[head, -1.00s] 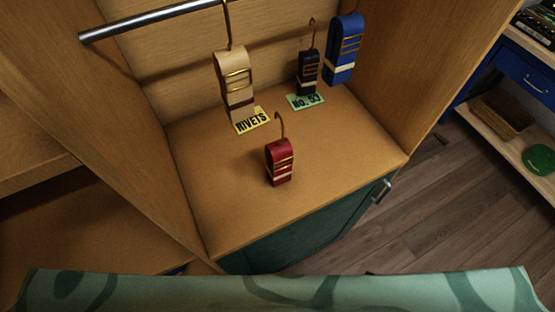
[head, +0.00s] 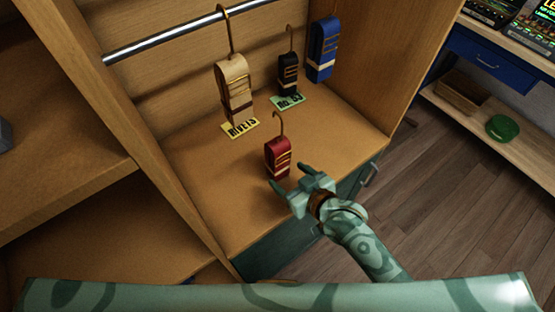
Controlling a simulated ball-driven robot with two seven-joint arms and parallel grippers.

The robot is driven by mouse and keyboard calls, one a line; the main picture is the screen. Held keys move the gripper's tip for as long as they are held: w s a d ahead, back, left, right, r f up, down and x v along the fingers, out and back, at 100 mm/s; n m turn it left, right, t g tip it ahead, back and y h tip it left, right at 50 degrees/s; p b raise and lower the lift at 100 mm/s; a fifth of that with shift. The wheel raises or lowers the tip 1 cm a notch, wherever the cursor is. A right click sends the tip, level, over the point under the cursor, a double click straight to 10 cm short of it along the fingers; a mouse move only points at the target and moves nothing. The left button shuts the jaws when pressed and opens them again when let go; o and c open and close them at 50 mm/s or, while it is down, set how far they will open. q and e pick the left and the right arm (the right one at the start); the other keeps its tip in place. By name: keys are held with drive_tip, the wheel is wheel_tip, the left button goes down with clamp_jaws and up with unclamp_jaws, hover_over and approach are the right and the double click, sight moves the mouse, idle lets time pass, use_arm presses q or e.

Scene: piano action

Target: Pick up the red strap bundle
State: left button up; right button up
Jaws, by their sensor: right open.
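The red strap bundle (head: 277,158) stands upright on the wooden cabinet floor (head: 230,205), with a brass hook rising from its top and gold bands around it. My right gripper (head: 292,180) is open and empty. Its fingers are just in front of and to the right of the bundle's lower part; I cannot tell whether they touch it. My left gripper is not in view.
A metal rail (head: 165,42) crosses the cabinet's upper left. Tan (head: 233,88), black (head: 288,73) and blue (head: 322,48) strap bundles with hooks are behind the red one. Yellow (head: 240,127) and green (head: 287,100) labels lie near them. Cabinet walls bound both sides.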

sight(283, 166)
drive_tip(key=x, duration=0.2)
drive_tip(key=b+x, duration=0.1)
drive_tip(key=x, duration=0.4)
drive_tip(key=shift+w+d, duration=0.2)
drive_tip(key=shift+w, duration=0.35)
drive_tip(key=shift+r, duration=0.1)
drive_tip(key=shift+c, duration=0.3)
drive_tip(key=c, duration=1.1)
drive_tip(key=shift+r, duration=0.1)
